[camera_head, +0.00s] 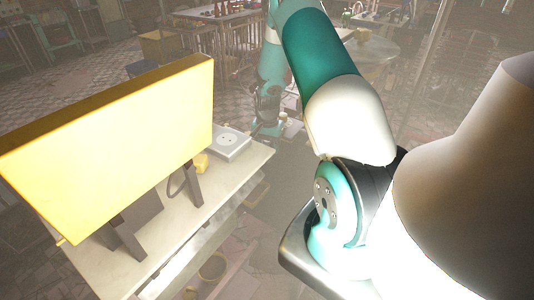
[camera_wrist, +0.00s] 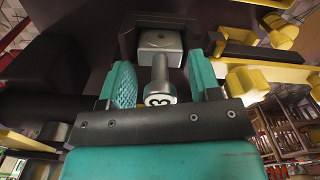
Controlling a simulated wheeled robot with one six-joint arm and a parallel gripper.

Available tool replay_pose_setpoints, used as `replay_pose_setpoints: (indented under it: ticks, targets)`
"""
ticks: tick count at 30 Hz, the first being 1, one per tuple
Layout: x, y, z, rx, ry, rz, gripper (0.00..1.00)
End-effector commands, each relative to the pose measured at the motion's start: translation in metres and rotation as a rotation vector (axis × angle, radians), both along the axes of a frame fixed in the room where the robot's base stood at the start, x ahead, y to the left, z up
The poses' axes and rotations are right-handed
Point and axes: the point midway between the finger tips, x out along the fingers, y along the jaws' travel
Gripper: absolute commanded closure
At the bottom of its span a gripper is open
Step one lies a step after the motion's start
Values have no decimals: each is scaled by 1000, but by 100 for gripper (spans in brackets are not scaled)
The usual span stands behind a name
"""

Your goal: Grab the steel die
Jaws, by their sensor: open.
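In the wrist view a grey steel piece, which looks like the steel die (camera_wrist: 159,75), has a blocky far end, a narrower stem and a round near end marked "3". My gripper (camera_wrist: 160,70) is open, with one teal finger on each side of the stem. Small gaps seem to show between fingers and stem, but I cannot tell whether either finger touches it. The blocky end sits in a dark bracket (camera_wrist: 128,38). In the head view my gripper (camera_head: 267,108) is small and far off, beyond the bench, and the die cannot be made out.

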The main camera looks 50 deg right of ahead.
Motion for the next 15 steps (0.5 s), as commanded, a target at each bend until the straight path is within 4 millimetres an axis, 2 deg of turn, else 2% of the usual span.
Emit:
replay_pose_setpoints:
  ticks: [1,6,9,15]
  targets:
    - [0,0,0,0,0,0,43]
    - [0,0,0,0,0,0,82]
    - [0,0,0,0,0,0,100]
    - [0,0,1,-1,-1,0,100]
